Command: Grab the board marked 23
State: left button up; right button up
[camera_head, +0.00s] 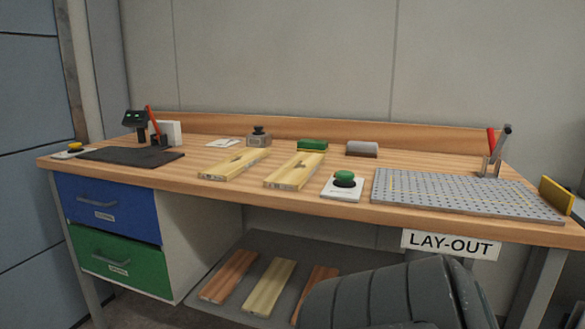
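Two pale wooden boards lie on the workbench top: a left board (233,164) and a right board (294,171). Each has a dark mark on its top face and small marks on its near end, too small to read. On the lower shelf lie a reddish board (229,276), a pale board (268,286) and another reddish board (314,290), partly hidden by a dark ribbed shape in front. I cannot tell which board bears 23. Neither of my grippers is in view.
The workbench (330,205) carries a green button (345,179), a perforated grey plate (465,193), a black mat (130,155), a green block (312,145) and a grey block (361,149). Blue (108,212) and green (120,258) drawers are shut. A dark ribbed shape (385,300) blocks the lower right.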

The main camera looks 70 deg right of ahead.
aim_at(224, 170)
jog(key=k+l, duration=0.35)
jog(key=k+l+z, duration=0.1)
jog(key=k+l, duration=0.3)
jog(key=l+z, duration=0.1)
jog(key=z, duration=0.35)
jog(key=l+z, duration=0.15)
jog(key=z, duration=0.35)
jog(key=l+z, duration=0.1)
jog(key=z, duration=0.35)
jog(key=k+l, duration=0.05)
